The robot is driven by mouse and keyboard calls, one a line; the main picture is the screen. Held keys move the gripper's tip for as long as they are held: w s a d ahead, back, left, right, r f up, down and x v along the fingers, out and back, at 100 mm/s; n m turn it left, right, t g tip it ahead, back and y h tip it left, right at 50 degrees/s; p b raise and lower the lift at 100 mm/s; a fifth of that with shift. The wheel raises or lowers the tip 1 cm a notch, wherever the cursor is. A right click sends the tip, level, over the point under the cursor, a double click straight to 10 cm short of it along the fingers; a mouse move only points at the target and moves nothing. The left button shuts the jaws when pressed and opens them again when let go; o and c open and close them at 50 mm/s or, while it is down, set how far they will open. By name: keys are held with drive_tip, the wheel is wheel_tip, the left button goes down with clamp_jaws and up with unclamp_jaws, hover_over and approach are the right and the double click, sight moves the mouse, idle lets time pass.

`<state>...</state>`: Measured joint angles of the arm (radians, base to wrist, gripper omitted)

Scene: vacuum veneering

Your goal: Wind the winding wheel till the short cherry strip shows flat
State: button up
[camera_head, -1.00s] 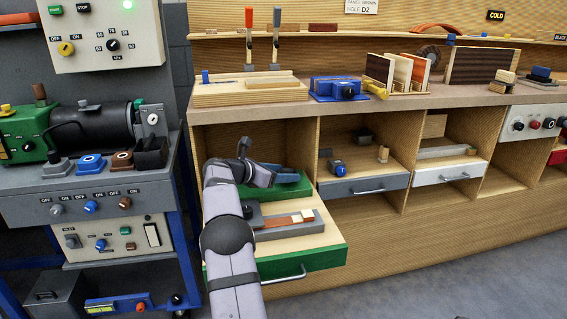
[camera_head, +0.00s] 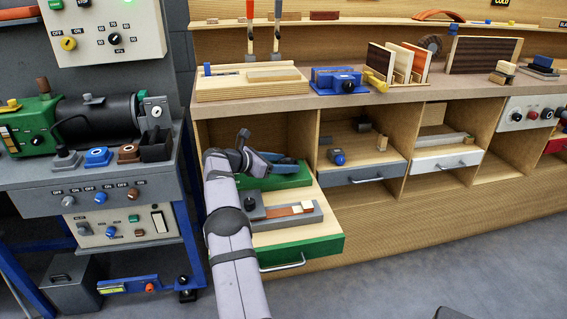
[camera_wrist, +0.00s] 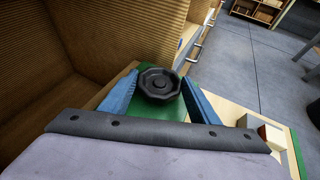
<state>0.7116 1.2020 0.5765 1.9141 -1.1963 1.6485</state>
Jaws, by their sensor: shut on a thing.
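The winding wheel (camera_wrist: 160,84) is a black, many-sided knob on a green block (camera_head: 282,182) in the open drawer. In the wrist view my gripper's blue fingers (camera_wrist: 158,92) stand on either side of it, shut on it. In the head view my gripper (camera_head: 285,161) is over the green block, and the wheel is hidden there. A reddish-brown strip (camera_head: 279,212) with a pale end piece (camera_head: 306,206) lies in a grey holder in front of the green block. I cannot tell for certain whether this is the short cherry strip.
The green-fronted drawer (camera_head: 315,248) stands pulled out below the bench. Cubby walls rise close behind and beside my gripper. A grey drawer (camera_head: 365,175) and a white drawer (camera_head: 450,159) are to the right. The floor in front is clear.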

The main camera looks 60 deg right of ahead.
drive_tip(key=o, duration=1.1)
drive_tip(key=shift+c, duration=0.2)
drive_tip(key=shift+a, duration=0.1)
drive_tip(key=shift+v, duration=3.55)
drive_tip(key=shift+r, duration=0.1)
